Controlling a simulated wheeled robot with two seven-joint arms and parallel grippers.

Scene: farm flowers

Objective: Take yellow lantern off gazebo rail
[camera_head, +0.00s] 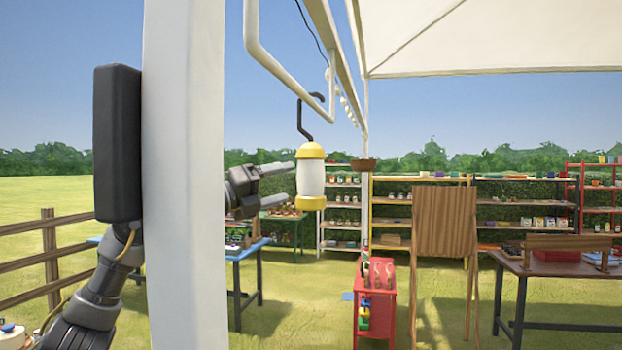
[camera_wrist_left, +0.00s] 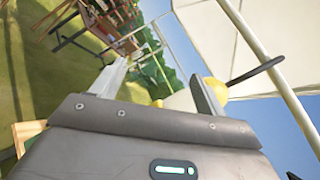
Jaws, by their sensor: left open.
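The yellow lantern (camera_head: 311,152) has yellow ends and a white body. It hangs upright by a dark hook (camera_head: 302,118) from the white gazebo rail (camera_head: 290,77). My left gripper (camera_head: 291,181) comes out from behind a white post, open, with its fingertips at the lantern's left side. In the left wrist view, the lantern's yellow cap (camera_wrist_left: 217,91) shows partly behind the right finger of my left gripper (camera_wrist_left: 158,76), and the pale body lies partly between the fingers. Contact cannot be told. My right gripper is not in view.
The white gazebo post (camera_head: 184,180) stands close in front and hides part of my left arm. A red cart (camera_head: 376,300), a wooden board (camera_head: 444,222) and shelves stand beyond. A brown table (camera_head: 560,268) is at right. Open air surrounds the lantern's right side.

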